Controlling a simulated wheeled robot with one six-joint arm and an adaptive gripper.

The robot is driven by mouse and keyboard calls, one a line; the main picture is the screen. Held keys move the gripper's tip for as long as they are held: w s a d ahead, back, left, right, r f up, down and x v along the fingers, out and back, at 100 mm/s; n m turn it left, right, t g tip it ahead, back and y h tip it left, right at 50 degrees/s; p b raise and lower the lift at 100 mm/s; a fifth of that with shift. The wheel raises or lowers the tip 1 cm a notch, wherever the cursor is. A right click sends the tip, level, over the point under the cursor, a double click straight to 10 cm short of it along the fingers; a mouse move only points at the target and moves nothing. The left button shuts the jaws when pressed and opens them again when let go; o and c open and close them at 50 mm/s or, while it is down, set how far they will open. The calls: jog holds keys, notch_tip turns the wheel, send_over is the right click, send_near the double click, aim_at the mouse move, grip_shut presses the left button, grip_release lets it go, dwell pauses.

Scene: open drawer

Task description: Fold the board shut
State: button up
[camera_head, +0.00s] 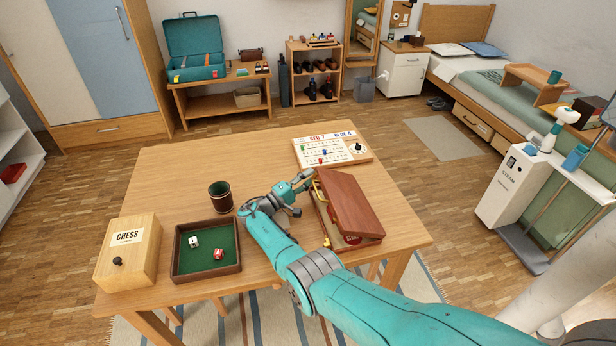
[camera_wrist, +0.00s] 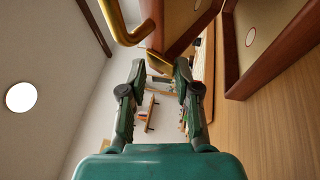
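The reddish-brown wooden board case (camera_head: 352,205) lies toward the right of the table, partly folded. Its upper half is tilted up over the lower half, leaving a gap in which a pale inside and a reddish round piece show. Brass fittings are on its left side. In the wrist view the case (camera_wrist: 233,55) shows at top and right, and a brass handle (camera_wrist: 122,28) curves in at upper left. My gripper (camera_head: 306,181) is at the case's left edge near the handle. In the wrist view my gripper (camera_wrist: 160,70) has its fingers apart and nothing between them. I cannot tell whether it touches the case.
A scoreboard (camera_head: 333,150) stands behind the case. To the left are a dice cup (camera_head: 220,196), a green-lined dice tray (camera_head: 207,275) and a chess box (camera_head: 128,255). The back-left tabletop (camera_head: 200,160) is clear.

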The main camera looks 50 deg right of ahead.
jog(key=shift+r, duration=0.1)
notch_tip(320, 180, up, 10)
dwell(0.6)
jog(key=shift+a, duration=0.1)
jog(key=v, duration=1.2)
jog(key=shift+w+a+r, duration=0.15)
jog(key=shift+a+r, duration=0.05)
jog(key=shift+r, duration=0.1)
dwell(0.9)
